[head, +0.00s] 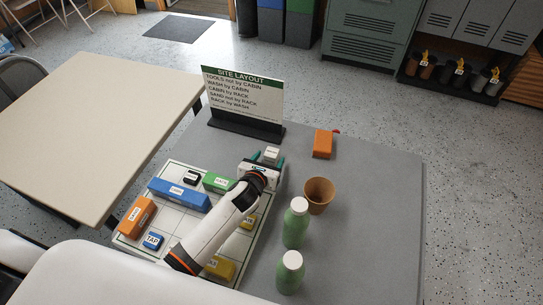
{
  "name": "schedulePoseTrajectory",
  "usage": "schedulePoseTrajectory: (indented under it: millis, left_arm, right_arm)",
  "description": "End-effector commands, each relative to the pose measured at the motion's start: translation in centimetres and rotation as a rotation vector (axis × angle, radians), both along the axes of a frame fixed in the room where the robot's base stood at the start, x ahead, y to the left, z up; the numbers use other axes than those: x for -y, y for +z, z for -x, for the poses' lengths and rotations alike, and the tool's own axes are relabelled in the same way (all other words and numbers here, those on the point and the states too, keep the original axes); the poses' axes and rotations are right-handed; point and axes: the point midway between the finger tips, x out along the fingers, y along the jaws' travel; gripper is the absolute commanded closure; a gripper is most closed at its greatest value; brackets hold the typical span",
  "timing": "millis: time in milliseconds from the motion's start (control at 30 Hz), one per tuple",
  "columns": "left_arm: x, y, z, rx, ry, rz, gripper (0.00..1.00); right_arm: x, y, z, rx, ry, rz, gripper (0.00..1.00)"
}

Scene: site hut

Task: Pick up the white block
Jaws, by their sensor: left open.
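The white block (271,153) is small and stands on the grey table (375,180), just beyond the upper right part of the white gridded board (182,236). Its top face has dark marks too small to read. My left gripper (268,160) is open, with its teal fingertips to the left and right of the white block. The gripper body hides the block's lower near side. I cannot tell whether the fingers touch it. My right gripper is not in view.
Labelled blue (180,194), green (215,182), orange (136,217) and yellow blocks lie on the board. A sign (243,100) stands behind. An orange block (323,144), brown cup (319,194) and two green bottles (294,228) stand to the right. The table's right side is clear.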

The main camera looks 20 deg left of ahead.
Motion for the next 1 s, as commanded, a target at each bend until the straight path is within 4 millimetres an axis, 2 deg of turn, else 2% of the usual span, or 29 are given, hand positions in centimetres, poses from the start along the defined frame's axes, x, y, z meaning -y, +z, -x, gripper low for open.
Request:
schedulePoseTrajectory:
  millis: [200, 533, 833, 1000]
  left_arm:
    - [0.0, -1.2, -2.6, 0.000, 0.001, 0.002, 0.38]
    - [0.0, -1.4, -3.1, 0.000, 0.001, 0.002, 0.40]
    - [0.0, -1.4, -3.0, -0.001, 0.001, 0.002, 0.88]
    - [0.0, -1.3, -3.0, 0.000, 0.000, 0.001, 0.88]
  right_arm:
    - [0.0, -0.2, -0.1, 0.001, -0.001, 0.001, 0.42]
    - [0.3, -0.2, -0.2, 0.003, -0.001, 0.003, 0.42]
    - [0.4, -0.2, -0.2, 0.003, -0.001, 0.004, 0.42]
    - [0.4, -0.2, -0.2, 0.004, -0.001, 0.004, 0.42]
